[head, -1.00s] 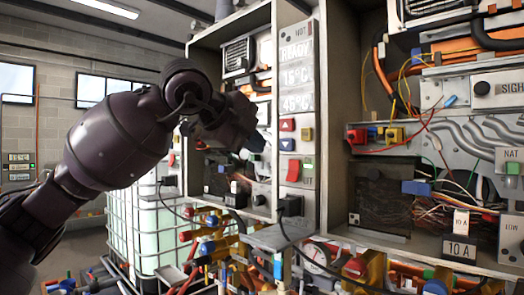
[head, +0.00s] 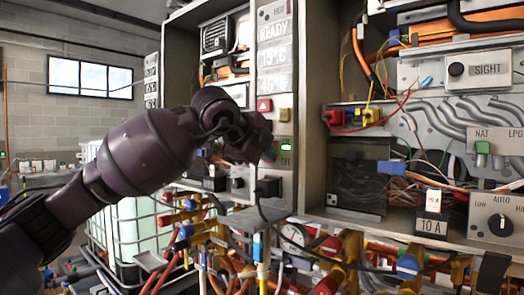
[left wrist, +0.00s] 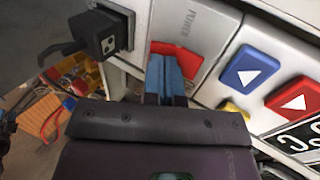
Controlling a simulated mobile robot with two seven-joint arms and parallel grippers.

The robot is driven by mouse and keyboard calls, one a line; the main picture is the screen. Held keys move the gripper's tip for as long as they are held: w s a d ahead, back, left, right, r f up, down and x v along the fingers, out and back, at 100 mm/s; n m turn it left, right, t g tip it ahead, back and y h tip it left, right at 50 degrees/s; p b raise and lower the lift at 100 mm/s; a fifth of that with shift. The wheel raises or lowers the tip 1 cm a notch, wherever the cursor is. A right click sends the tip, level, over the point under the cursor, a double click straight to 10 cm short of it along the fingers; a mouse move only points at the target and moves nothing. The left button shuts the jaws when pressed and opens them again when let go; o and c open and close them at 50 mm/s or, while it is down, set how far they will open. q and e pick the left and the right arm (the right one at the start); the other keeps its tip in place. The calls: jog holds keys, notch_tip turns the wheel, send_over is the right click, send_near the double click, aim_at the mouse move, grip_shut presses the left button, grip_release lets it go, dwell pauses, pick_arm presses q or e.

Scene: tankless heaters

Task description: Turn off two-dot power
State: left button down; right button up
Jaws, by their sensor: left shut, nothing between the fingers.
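The red power switch (left wrist: 176,58) sits in a grey panel marked POWER, shown in the left wrist view. A black plug block with two white dots (left wrist: 107,42) is beside it. My left gripper (left wrist: 165,72) is shut and empty; its blue fingertips are at the switch and partly cover it. I cannot tell whether they touch it. In the head view, my left gripper (head: 268,138) is in front of the lower part of the narrow control panel (head: 274,90) and hides the switch. The black plug (head: 268,187) shows below it. My right gripper is not in view.
A blue triangle button (left wrist: 246,70), a red triangle button (left wrist: 296,102) and a partly hidden yellow button (left wrist: 234,108) are close to my fingers. Pipes and coloured valves (head: 330,245) crowd the area below. An open heater cabinet (head: 358,180) with loose wires stands at right.

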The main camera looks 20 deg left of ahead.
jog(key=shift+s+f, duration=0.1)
pick_arm(q)
jog(key=shift+w+d+f+t+b, duration=0.1)
jog(key=shift+w+f+t+b, duration=0.15)
jog(key=shift+f+t+b, duration=0.3)
jog(key=shift+r, duration=0.3)
jog(key=shift+s+r+p, duration=0.1)
jog(key=shift+r+p, duration=0.35)
jog(key=shift+r, duration=0.5)
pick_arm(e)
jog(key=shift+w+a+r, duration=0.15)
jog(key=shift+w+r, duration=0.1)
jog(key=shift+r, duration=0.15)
pick_arm(q)
jog(key=shift+r, duration=0.1)
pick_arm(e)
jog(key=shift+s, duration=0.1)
